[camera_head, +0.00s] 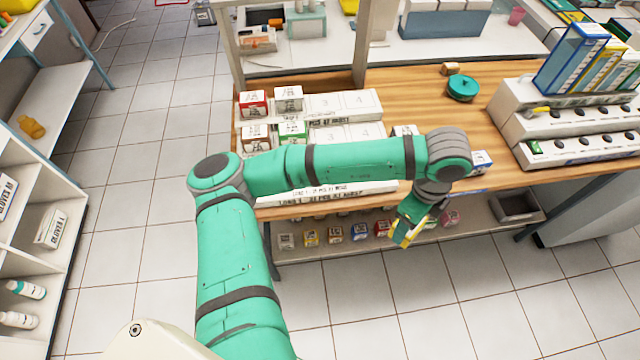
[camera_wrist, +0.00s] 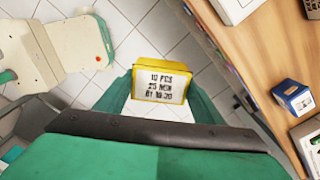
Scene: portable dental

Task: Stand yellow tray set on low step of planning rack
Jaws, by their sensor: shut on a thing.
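My gripper (camera_head: 408,226) is shut on the yellow tray set (camera_wrist: 160,85), a small yellow block with a white printed label. In the head view it hangs tilted in front of the bench edge, clear of the benchtop. In the wrist view it sits between the two green fingers, its label facing the camera. A white stepped rack (camera_head: 345,105), apparently the planning rack, stands on the bench at the left. Labelled boxes stand at the left of its two steps, and numbers 3 and 4 show at the right. My arm hides part of its low step (camera_head: 345,135) and front.
A blue box (camera_head: 480,161) stands near the bench edge, right of my gripper. A stepped white unit (camera_head: 510,125) with upright blue folders is at the right, with a round green container (camera_head: 462,88) left of it. Small boxes line the shelf (camera_head: 320,254) below.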

